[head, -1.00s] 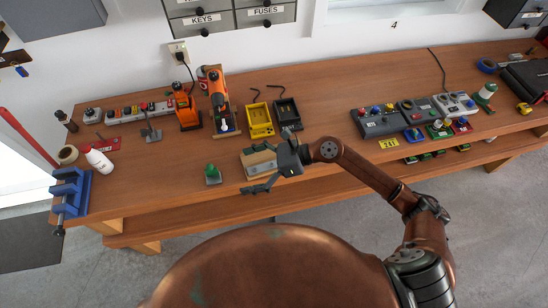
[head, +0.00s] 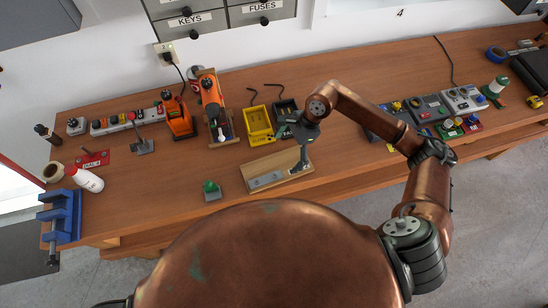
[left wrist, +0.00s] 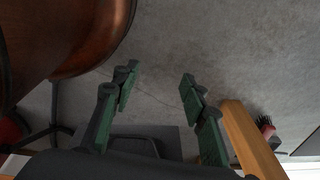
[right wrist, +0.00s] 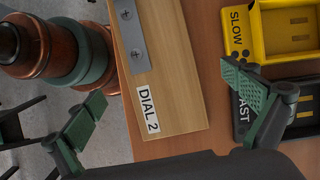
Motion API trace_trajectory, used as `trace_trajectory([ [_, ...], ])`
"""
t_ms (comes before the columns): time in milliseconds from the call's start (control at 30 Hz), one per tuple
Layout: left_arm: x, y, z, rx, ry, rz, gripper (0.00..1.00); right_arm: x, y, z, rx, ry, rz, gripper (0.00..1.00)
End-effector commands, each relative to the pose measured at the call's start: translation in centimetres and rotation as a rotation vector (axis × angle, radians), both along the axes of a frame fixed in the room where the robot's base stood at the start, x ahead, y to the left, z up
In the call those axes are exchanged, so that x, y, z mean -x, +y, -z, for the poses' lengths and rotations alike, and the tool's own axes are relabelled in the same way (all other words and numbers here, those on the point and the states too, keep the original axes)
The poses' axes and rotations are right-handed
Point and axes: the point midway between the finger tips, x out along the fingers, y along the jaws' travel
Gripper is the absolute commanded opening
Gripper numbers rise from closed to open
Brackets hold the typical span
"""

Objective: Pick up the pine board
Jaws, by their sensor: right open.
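The pine board (head: 262,171) is a pale plank lying near the bench's front edge in the head view, with a grey metal strip on it. In the right wrist view the board (right wrist: 177,75) carries a "DIAL 2" label near its end. My right gripper (head: 298,148) is at the board's right end. Its fingers stand apart (right wrist: 168,105), one on each side of the board in the picture, with no grip on it. My left gripper (left wrist: 160,93) is open and empty above the grey floor, and its fingers are out of the head view.
A yellow tray (head: 259,124) and a dark tray (head: 286,110) lie just behind the board. A green-knobbed block (head: 211,190) sits left of it. Orange tools (head: 211,108) stand farther back left. Control boxes (head: 428,108) are at right.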

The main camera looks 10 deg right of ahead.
Motion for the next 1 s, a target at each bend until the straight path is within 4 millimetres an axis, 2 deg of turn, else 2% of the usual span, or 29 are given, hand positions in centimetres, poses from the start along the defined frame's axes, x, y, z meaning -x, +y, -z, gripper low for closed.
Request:
trace_trajectory([
  [167, 0.9, 0.0, -0.4, 0.000, 0.010, -0.002, 0.40, 0.2, 0.8, 1.5, 0.002, 0.004, -0.005, 1.00],
  [333, 3.2, 0.1, -0.9, -0.002, 0.038, -0.009, 0.40, 0.4, 1.4, 3.1, 0.001, 0.004, -0.006, 1.00],
  [467, 4.0, 0.2, -1.8, -0.002, 0.048, -0.010, 0.40, 0.8, 1.9, 4.9, 0.000, 0.006, -0.005, 1.00],
  [667, 2.5, 0.1, -2.2, -0.002, 0.030, -0.008, 0.40, 0.8, 2.5, 7.0, 0.001, 0.002, -0.003, 1.00],
  [800, 1.0, 0.1, -2.3, -0.001, 0.011, -0.004, 0.40, 0.8, 2.5, 7.3, 0.001, 0.001, -0.003, 1.00],
  [900, 0.6, 0.0, -2.3, 0.000, 0.005, -0.003, 0.40, 0.8, 2.5, 7.3, 0.001, 0.001, -0.003, 1.00],
  [1000, 0.7, 0.1, -2.3, -0.001, 0.007, -0.003, 0.40, 0.8, 2.5, 7.3, 0.001, 0.001, -0.002, 0.94],
])
